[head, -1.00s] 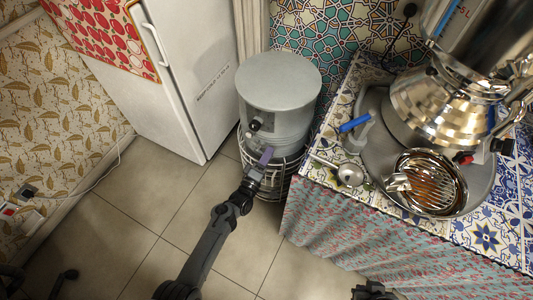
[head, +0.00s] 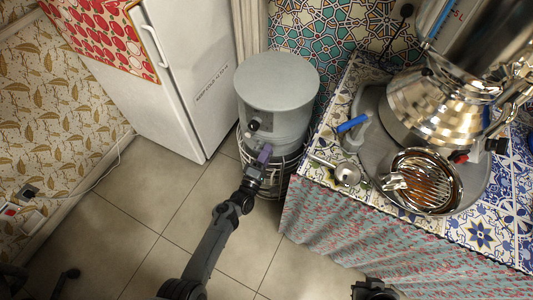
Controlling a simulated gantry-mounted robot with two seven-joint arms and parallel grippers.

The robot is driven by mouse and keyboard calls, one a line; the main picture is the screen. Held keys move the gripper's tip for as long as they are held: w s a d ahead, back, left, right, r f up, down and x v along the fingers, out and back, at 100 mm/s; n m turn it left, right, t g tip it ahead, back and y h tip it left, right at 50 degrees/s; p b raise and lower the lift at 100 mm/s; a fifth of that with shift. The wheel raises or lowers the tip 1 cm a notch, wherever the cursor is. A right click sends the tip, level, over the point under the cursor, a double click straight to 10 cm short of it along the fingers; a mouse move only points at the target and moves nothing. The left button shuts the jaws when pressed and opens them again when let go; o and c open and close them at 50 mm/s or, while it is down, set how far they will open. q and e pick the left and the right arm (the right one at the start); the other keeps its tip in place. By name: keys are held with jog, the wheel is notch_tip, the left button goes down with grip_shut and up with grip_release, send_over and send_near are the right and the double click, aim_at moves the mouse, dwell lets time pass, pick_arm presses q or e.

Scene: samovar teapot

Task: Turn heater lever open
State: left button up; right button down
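The grey cylindrical heater (head: 277,85) stands on the floor between the fridge and the counter, in a wire stand. A small dark knob or lever (head: 253,125) sticks out of its front, with a paler part just below it. My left gripper (head: 264,153), with purple fingertips, is at the heater's lower front, a little below and right of this knob. A small gap seems to lie between them; contact cannot be told. The fingers overlap in this view, so their opening is unclear. My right gripper (head: 374,290) is at the bottom edge, only partly seen.
A tiled counter (head: 485,235) with a patterned curtain stands at right, close to the heater. A white fridge (head: 150,90) stands at left. The floor in front is clear.

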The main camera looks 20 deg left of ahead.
pick_arm(q)
jog(key=shift+o, duration=0.5)
jog(key=p+v, duration=0.3)
jog(key=v, duration=0.8)
jog(key=shift+p, duration=0.3)
jog(key=shift+f, duration=0.1)
